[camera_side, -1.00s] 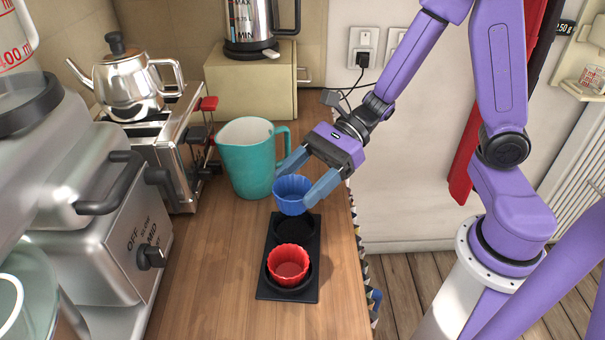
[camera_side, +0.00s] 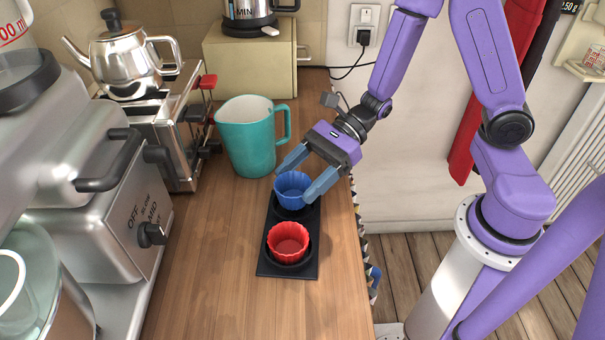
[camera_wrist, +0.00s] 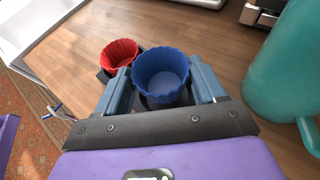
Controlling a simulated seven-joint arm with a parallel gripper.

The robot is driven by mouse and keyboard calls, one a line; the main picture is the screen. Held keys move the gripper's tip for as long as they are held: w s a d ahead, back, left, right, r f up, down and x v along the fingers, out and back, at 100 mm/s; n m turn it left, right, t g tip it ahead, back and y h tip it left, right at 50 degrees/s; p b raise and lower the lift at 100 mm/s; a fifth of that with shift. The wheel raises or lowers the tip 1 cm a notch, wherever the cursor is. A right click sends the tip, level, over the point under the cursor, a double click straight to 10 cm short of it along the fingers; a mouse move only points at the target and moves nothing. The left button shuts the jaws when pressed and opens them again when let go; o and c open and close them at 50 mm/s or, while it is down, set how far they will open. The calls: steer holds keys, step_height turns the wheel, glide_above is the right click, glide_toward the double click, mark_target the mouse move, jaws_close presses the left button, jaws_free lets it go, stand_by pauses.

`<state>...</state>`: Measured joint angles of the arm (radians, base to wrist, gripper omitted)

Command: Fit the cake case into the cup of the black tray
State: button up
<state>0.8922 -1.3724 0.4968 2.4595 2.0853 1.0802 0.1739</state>
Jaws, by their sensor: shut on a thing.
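The blue cake case (camera_side: 293,189) is held upright between the fingers of my gripper (camera_side: 303,182). It is at the far cup of the black tray (camera_side: 310,262), with its lower part at or in the cup mouth. I cannot tell whether it touches the cup's bottom. In the wrist view, the blue case (camera_wrist: 162,72) sits between my two blue fingers, and the cup beneath it is mostly hidden. A red cake case (camera_side: 288,240) stands in the near cup; it also shows in the wrist view (camera_wrist: 119,52).
A teal jug (camera_side: 250,140) stands just behind and left of the tray, close to my gripper. A toaster (camera_side: 180,130) and a steel oven-like appliance (camera_side: 110,215) line the left. The counter's right edge is close to the tray. The wood (camera_side: 215,285) left of the tray is clear.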

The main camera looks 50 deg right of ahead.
steer(key=shift+f, duration=1.15)
steer(key=shift+f, duration=0.25)
steer(key=o, duration=1.1)
steer(key=v, duration=1.7)
steer(key=shift+s+d+r, duration=0.1)
steer(key=shift+d, duration=0.1)
